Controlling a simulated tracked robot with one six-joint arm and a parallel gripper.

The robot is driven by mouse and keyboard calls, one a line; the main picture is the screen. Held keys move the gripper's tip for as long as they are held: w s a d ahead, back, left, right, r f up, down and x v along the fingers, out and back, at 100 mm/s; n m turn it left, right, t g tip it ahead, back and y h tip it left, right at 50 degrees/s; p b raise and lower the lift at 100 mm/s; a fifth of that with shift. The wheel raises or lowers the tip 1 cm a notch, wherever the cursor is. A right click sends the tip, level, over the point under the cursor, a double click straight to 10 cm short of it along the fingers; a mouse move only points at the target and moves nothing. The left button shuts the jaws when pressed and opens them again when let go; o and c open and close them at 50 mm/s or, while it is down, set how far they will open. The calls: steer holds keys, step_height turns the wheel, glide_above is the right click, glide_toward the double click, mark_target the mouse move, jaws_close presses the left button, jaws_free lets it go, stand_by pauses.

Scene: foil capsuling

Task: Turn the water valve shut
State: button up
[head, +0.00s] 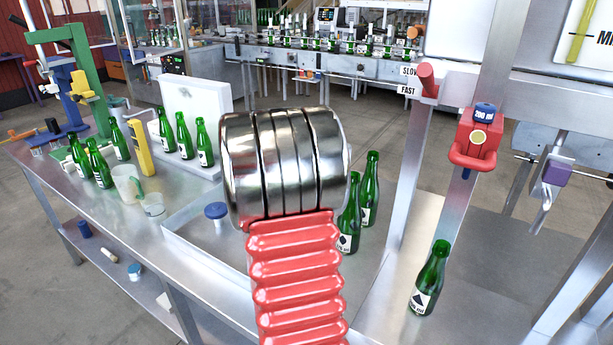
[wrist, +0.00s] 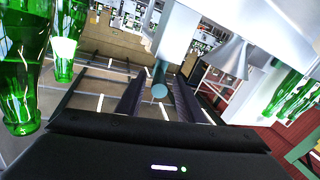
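I cannot tell for sure which part is the water valve. A round blue knob (head: 216,211) stands at the left of the shallow metal tray on the bench. A purple block with a silver lever or spout (head: 557,172) hangs at the far right. In the wrist view, my gripper (wrist: 160,104) is open, with its two dark fingers apart. A blue-grey cylindrical piece (wrist: 160,78) shows between and beyond the fingers; contact cannot be made out. My gripper is not visible in the head view, where the middle is covered.
Green bottles (head: 183,136) stand by a white block (head: 196,104) on the bench (head: 112,213), and one bottle (head: 428,280) stands at right. A red holder (head: 474,145) is on the post.

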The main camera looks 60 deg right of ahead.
steer(key=v, duration=0.8)
steer(key=shift+s+a, duration=0.2)
steer(key=shift+a, duration=0.2)
steer(key=shift+c, duration=0.2)
